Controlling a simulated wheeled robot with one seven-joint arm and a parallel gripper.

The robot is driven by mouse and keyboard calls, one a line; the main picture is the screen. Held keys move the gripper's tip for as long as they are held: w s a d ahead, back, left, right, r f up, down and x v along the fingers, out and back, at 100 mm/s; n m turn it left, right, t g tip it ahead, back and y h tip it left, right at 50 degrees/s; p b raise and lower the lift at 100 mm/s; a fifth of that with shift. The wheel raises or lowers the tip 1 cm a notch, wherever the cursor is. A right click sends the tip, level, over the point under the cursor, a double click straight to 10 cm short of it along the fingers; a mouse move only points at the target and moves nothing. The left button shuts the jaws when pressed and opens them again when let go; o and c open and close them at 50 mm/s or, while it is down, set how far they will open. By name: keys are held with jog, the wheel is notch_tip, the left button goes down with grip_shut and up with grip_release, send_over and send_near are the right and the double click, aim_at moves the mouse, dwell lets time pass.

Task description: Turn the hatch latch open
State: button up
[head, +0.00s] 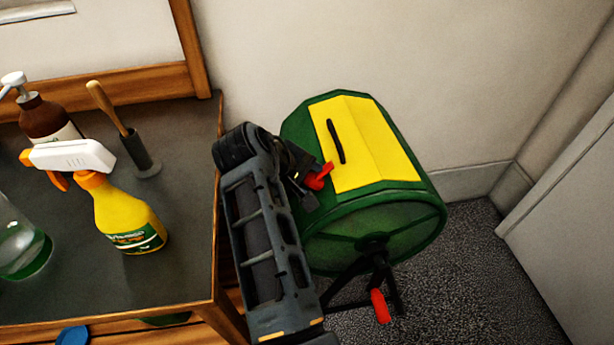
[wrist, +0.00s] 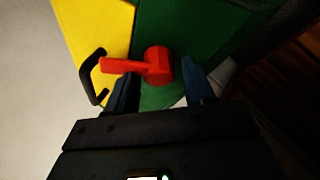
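The red hatch latch (head: 319,177) sits at the left edge of the yellow hatch (head: 372,145) on a green drum (head: 420,205). In the wrist view the latch (wrist: 157,66) has a round hub on the green wall, and its lever points left over the yellow hatch (wrist: 92,28). My gripper (head: 308,183) is at the latch in the head view and partly hides it. In the wrist view my gripper (wrist: 158,76) is open, with one dark finger on each side of the hub. The left finger is just below the lever; I cannot tell whether it touches.
A black handle (head: 336,141) stands on the hatch. The drum rests on a black stand with a red-gripped crank (head: 380,306). At left, a table (head: 185,200) holds a yellow spray bottle (head: 125,215), a brown pump bottle (head: 45,118) and a brush in a holder (head: 140,150). A wall is behind.

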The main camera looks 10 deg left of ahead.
jog(key=c, duration=0.9)
